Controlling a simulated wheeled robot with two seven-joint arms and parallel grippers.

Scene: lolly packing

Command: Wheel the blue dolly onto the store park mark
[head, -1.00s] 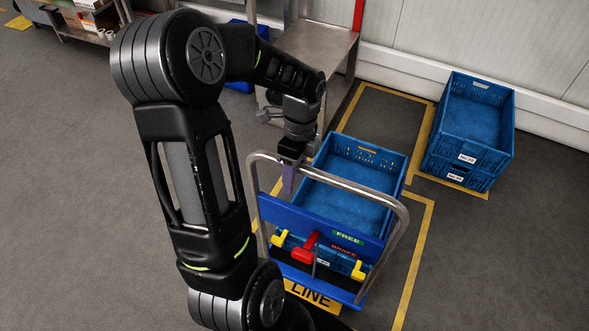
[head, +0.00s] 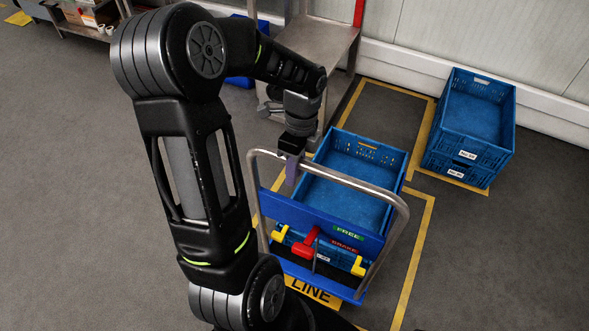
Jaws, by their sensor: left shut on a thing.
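The blue dolly (head: 325,221) has a grey tube push handle (head: 366,185), a blue front panel and a red lever (head: 306,246) beside labels reading FREE and BRAKE. A blue crate (head: 388,154) rides on it. The dolly stands within a yellow floor outline (head: 415,262) with a yellow plate reading LINE (head: 311,290) at its near end. My left gripper (head: 291,171) is shut on the left part of the handle's top bar; its fingers partly hide the bar. No mark reading store can be made out. My right gripper is not in view.
Another yellow outline (head: 434,112) lies empty on the floor behind the dolly, near the wall. Stacked blue crates (head: 470,152) stand right of it. A metal table (head: 318,45) stands behind my left arm. The floor at right is clear.

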